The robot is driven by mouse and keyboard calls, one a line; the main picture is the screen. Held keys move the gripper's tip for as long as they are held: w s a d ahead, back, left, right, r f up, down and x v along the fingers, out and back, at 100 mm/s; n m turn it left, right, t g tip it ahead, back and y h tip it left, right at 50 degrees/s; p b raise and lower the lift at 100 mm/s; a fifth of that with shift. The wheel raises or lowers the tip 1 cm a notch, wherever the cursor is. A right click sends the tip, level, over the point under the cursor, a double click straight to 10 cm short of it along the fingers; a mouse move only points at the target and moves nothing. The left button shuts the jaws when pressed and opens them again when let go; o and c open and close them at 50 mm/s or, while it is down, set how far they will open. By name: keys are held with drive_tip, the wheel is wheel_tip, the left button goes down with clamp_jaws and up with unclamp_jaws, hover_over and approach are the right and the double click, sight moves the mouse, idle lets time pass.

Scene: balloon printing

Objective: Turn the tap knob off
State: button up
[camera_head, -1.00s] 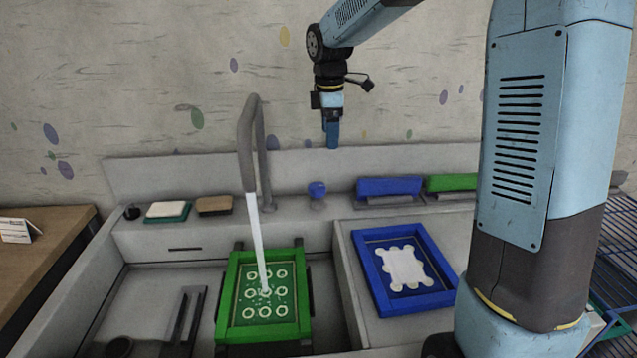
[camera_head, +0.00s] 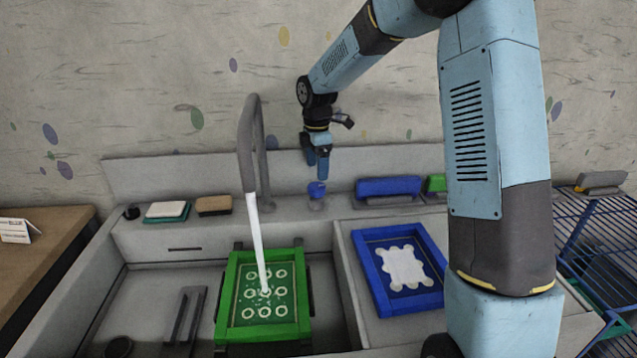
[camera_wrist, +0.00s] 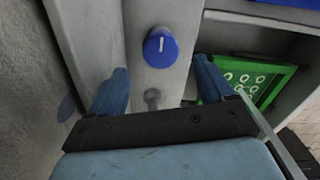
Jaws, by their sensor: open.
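The tap knob (camera_head: 316,189) is a round blue knob with a white line on top, on the grey ledge behind the sink. In the wrist view the knob (camera_wrist: 160,47) lies ahead of my fingers, roughly between their lines. My gripper (camera_head: 317,172) is just above the knob in the head view. In the wrist view my gripper (camera_wrist: 158,88) is open, with nothing between its blue fingers. The grey tap (camera_head: 252,140) pours a white stream of water (camera_head: 257,240) onto the green frame (camera_head: 232,300) in the sink.
A blue frame (camera_head: 367,262) with a white sheet lies on the counter at right. A blue squeegee-like block (camera_head: 388,187) stands on the ledge right of the knob. Sponges (camera_head: 214,205) lie left of the tap. The back wall is close behind the ledge.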

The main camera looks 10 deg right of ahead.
sight(317, 185)
drive_tip(key=shift+f, duration=3)
drive_tip(key=shift+c, duration=0.3)
